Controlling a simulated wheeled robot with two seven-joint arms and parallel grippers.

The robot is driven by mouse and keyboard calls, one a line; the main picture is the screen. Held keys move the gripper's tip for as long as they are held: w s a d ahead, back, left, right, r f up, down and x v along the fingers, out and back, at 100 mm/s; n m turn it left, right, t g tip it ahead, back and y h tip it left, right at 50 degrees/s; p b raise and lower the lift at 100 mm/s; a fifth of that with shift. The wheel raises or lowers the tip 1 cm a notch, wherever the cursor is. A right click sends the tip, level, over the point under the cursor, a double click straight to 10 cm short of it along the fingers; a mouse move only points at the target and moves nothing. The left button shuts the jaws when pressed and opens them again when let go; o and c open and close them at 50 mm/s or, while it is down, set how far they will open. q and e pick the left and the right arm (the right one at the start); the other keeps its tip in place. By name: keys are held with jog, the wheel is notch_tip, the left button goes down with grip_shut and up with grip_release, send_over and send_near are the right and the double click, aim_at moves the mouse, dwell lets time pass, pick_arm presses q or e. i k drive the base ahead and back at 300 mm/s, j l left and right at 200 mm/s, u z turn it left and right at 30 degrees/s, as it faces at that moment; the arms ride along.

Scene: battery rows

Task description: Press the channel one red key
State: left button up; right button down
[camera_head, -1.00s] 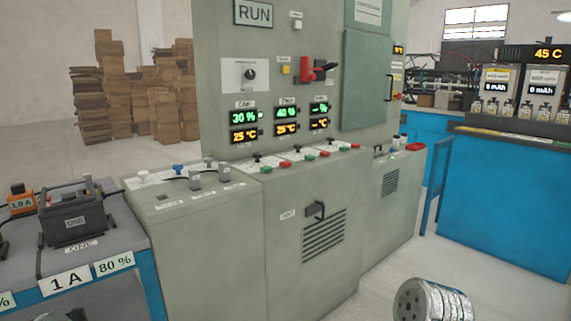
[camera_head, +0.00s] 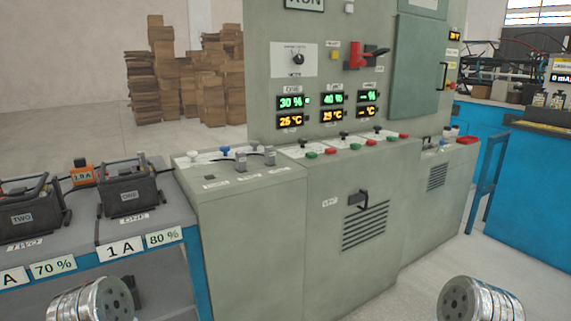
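The channel one red key (camera_head: 330,151) is a small red button on the sloping top of the grey control cabinet (camera_head: 345,180). It sits just right of a green key (camera_head: 311,155), with a black knob (camera_head: 302,142) behind them. Above it, the first display column (camera_head: 291,110) reads 30 % in green and 25 °C in orange. Silver ribbed parts of my two arms show at the bottom left and bottom right, well apart from the cabinet. Neither gripper's fingers are in view.
More green and red key pairs, such as a red key (camera_head: 368,142), continue to the right. A red lever switch (camera_head: 360,56) is on the upright panel. A blue-framed bench (camera_head: 190,265) with battery units (camera_head: 130,190) stands left. Open floor lies right of the cabinet.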

aim_at(331, 151)
jog(key=i+l+u, duration=0.1)
jog(key=u, duration=0.65)
jog(key=i+l+u, duration=0.15)
jog(key=l+u, duration=0.25)
jog(key=l, duration=0.55)
jog(key=l+u, duration=0.4)
jog(key=l, duration=2.1)
